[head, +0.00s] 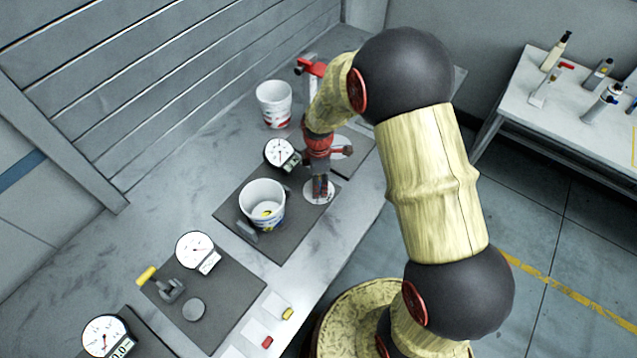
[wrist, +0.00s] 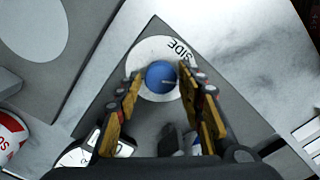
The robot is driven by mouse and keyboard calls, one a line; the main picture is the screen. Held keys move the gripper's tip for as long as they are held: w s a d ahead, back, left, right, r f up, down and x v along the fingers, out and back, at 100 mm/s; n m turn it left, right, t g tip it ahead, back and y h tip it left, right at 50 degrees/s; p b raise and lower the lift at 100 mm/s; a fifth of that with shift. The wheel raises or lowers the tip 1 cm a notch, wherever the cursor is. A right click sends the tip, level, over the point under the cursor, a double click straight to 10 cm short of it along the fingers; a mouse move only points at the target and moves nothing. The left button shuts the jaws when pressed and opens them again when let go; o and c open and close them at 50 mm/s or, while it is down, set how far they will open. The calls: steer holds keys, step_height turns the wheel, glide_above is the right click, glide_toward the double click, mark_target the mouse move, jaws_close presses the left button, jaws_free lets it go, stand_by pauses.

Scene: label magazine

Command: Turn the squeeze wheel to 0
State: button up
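A white disc (head: 312,198) lies flat on a dark mat below my gripper in the head view. In the wrist view the disc (wrist: 152,50) bears the letters "SIDE", and a blue ball knob (wrist: 161,77) is in front of it. I cannot read the name "squeeze" or a 0 on any wheel. My gripper (head: 320,187) points down over the disc. In the wrist view my gripper (wrist: 160,80) is open, with one finger on each side of the blue knob and gaps visible. Whether the knob lies at fingertip depth is unclear.
A dial gauge (head: 279,152) with a display stands behind the disc. White buckets (head: 262,196) and (head: 273,104) stand left of and behind my gripper. A yellow-handled lever (head: 147,276) and another gauge (head: 194,252) are nearer. A side table (head: 560,105) holds bottles.

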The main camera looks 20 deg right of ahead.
steer(key=shift+o, duration=1)
step_height(320, 180, up, 12)
stand_by(0.4)
